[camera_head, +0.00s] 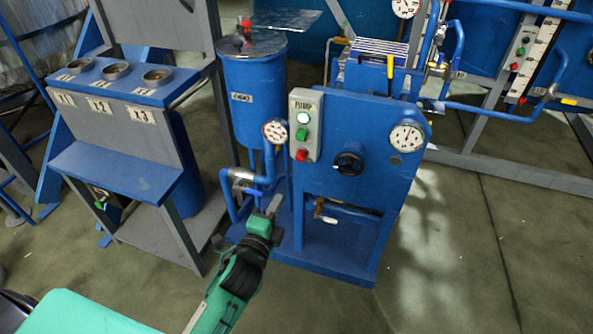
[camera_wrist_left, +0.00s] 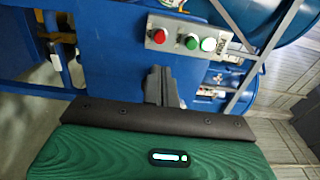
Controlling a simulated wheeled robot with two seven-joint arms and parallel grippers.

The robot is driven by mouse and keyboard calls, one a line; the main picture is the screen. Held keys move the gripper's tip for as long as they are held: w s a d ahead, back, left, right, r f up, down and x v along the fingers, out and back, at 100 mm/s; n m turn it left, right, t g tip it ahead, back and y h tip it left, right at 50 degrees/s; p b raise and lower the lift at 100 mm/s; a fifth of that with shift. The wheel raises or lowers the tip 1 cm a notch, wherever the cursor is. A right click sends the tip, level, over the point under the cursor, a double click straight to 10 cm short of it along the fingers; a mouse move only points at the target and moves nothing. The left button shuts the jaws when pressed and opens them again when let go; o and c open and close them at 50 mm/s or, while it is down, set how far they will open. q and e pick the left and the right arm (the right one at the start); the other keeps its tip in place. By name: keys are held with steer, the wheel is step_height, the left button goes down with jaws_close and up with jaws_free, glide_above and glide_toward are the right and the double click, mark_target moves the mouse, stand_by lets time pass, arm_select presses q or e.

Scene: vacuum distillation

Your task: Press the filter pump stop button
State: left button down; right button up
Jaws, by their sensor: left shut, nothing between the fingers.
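The filter pump's button box (camera_head: 306,125) is a grey upright panel on the front of the blue pump unit. It carries a red button (camera_head: 301,155) at the bottom, a green button (camera_head: 302,135) above it and a lit pale green lamp (camera_head: 304,117) on top. In the left wrist view the box lies sideways, with the red button (camera_wrist_left: 159,37) at its left end. My left gripper (camera_head: 272,207) is shut and empty, below and left of the red button and apart from it. Its closed fingers also show in the left wrist view (camera_wrist_left: 161,80). My right gripper is not in view.
Blue pipes and a round gauge (camera_head: 276,132) stand just left of the box. A black knob (camera_head: 348,160) and another gauge (camera_head: 406,137) are to its right. A stand with several cups (camera_head: 115,72) is at the left. Open floor (camera_head: 480,250) lies right.

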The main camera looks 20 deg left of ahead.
mark_target(299, 159)
arm_select(q)
steer(key=shift+w, duration=0.1)
